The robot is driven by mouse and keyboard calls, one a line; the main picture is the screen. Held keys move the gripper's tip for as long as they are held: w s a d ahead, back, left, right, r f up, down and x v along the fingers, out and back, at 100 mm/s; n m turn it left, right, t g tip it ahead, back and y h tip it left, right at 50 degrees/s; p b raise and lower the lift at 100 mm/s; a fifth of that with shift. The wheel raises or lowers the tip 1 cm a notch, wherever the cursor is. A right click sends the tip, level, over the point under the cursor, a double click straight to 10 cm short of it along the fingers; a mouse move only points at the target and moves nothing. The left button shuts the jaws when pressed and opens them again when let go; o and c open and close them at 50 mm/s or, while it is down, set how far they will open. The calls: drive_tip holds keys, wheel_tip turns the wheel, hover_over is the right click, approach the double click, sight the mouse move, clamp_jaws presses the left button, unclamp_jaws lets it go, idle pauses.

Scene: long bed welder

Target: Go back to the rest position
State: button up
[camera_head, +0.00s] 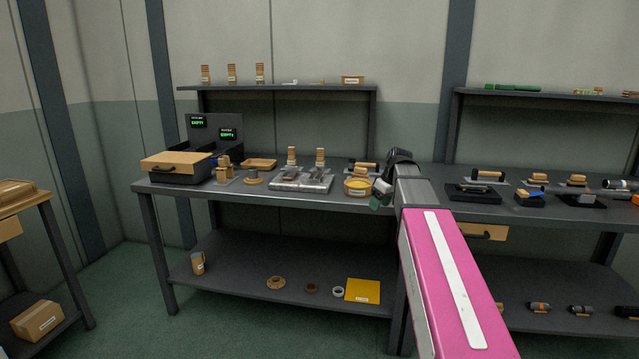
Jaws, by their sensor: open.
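My gripper (381,193) is at the end of my pink and grey arm, right of the middle of the view. It is in front of the workbench (300,196), close to its front edge. Its fingers are small and seen from behind, and I see nothing held between them. My arm hides part of the bench and the gap to the right bench.
A metal plate fixture (301,182) with two upright wooden-handled parts is mid-bench. A dark box with a wooden lid (177,163) and two "EMPTY" displays (213,129) are at left. A second bench (560,211) with tools stands right.

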drive_tip(key=s+a+f+m+g+h, duration=0.1)
drive_tip(key=s+f+m, duration=0.3)
drive_tip(key=s+f, duration=0.6)
drive_tip(key=s+a+f+m+h, duration=0.1)
drive_tip(key=s+f+m, duration=0.3)
drive_tip(key=s+f, duration=0.7)
wheel_tip(320, 180, down, 8)
drive_tip(key=shift+s+a+f+g+h, duration=0.1)
drive_tip(key=shift+s+a+g+h, duration=0.05)
drive_tip(key=shift+s+g+h, duration=0.2)
